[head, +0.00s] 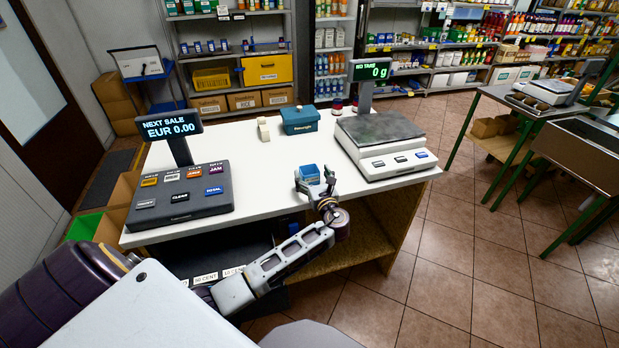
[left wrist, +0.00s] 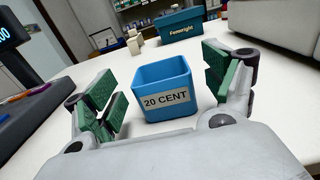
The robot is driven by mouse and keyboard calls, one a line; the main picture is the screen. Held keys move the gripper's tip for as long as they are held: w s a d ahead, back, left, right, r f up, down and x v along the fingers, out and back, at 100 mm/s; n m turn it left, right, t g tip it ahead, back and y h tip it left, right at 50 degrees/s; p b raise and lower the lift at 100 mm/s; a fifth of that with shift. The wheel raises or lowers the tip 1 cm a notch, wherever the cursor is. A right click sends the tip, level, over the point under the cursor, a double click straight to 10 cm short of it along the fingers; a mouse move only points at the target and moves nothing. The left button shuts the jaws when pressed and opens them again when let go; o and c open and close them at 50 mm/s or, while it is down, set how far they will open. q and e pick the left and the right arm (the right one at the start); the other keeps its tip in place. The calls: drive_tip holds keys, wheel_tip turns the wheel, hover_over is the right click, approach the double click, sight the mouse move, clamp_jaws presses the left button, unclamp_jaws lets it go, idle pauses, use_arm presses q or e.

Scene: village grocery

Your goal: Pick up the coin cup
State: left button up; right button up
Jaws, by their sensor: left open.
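The coin cup (head: 309,173) is a small blue square cup on the white counter, near its front edge between the till and the scale. In the left wrist view the cup (left wrist: 164,90) stands upright with a "20 CENT" label facing me. My left gripper (head: 315,184) is open, just in front of the cup. In the left wrist view its green-padded fingers (left wrist: 162,92) stand on either side of the cup, with gaps visible on both sides. The inside of the cup is mostly hidden. My right gripper is not in view.
The till (head: 180,193) with its display stands left of the cup. The scale (head: 385,145) stands to the right. A teal box (head: 299,120) and a small cream item (head: 263,130) are behind. An open drawer (head: 205,280) with coin labels sits below the counter front.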

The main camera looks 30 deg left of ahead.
sight(310, 170)
use_arm(q)
drive_tip(key=x, duration=0.2)
drive_tip(key=shift+w+a, duration=0.25)
drive_tip(key=shift+a, duration=0.05)
drive_tip(key=shift+w+a, duration=0.1)
drive_tip(key=shift+a, duration=0.05)
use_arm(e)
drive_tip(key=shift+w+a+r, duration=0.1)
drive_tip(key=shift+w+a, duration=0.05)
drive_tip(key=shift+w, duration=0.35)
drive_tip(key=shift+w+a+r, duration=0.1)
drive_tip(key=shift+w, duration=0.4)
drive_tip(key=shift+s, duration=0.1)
use_arm(q)
drive_tip(key=shift+c, duration=0.3)
drive_tip(key=c, duration=0.9)
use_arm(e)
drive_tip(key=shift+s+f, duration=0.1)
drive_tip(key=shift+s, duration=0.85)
